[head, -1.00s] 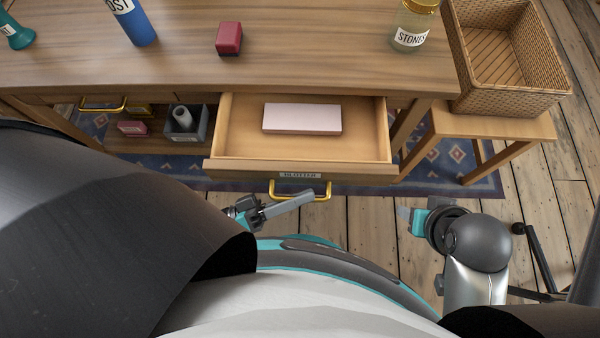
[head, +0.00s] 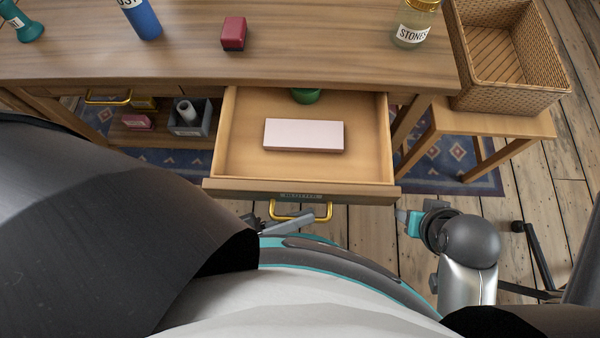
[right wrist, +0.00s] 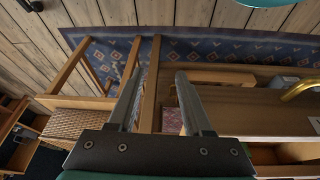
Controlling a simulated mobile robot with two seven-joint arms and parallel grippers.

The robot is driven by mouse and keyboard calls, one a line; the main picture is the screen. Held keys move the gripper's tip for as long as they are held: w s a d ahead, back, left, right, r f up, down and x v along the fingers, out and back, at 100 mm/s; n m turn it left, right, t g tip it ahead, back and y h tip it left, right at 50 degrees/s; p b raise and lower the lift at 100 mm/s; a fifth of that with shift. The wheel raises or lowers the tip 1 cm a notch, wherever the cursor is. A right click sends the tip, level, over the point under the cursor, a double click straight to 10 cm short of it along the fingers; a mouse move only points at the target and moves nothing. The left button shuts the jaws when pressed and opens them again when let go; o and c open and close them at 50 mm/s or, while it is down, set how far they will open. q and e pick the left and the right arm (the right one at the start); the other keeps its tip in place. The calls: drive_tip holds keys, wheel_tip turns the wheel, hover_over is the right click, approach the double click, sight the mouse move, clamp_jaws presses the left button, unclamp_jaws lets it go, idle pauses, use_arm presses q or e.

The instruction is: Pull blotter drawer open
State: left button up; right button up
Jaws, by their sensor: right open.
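The drawer labelled blotter (head: 300,197) stands well out from the desk. A pale pink block (head: 303,135) lies in it, and a green round thing (head: 305,96) shows at its back, partly under the desktop. Its brass handle (head: 328,211) is on the front. My left gripper (head: 297,220) is at this handle, its fingers shut on the bar; the contact is small and partly hidden. My right gripper (head: 405,222) is apart from the drawer, to its lower right. In the right wrist view its fingers (right wrist: 157,95) are open and empty.
The desktop (head: 320,60) holds a red block (head: 233,33), a blue bottle (head: 140,18) and a stones jar (head: 413,25). A wicker basket (head: 505,90) sits on a stool at right. Another brass handle (head: 108,98) is at left. Wooden floor lies open before the drawer.

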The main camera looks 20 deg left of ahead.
use_arm(q)
drive_tip(key=shift+o, duration=1.3)
drive_tip(key=b+v, duration=0.2)
drive_tip(key=v, duration=1.3)
use_arm(e)
drive_tip(key=r, duration=0.1)
drive_tip(key=r+t, duration=0.1)
drive_tip(key=r, duration=0.1)
drive_tip(key=shift+w+a+r, duration=0.25)
drive_tip(key=shift+a+r, duration=0.05)
drive_tip(key=shift+r, duration=0.05)
use_arm(q)
drive_tip(key=shift+s, duration=0.15)
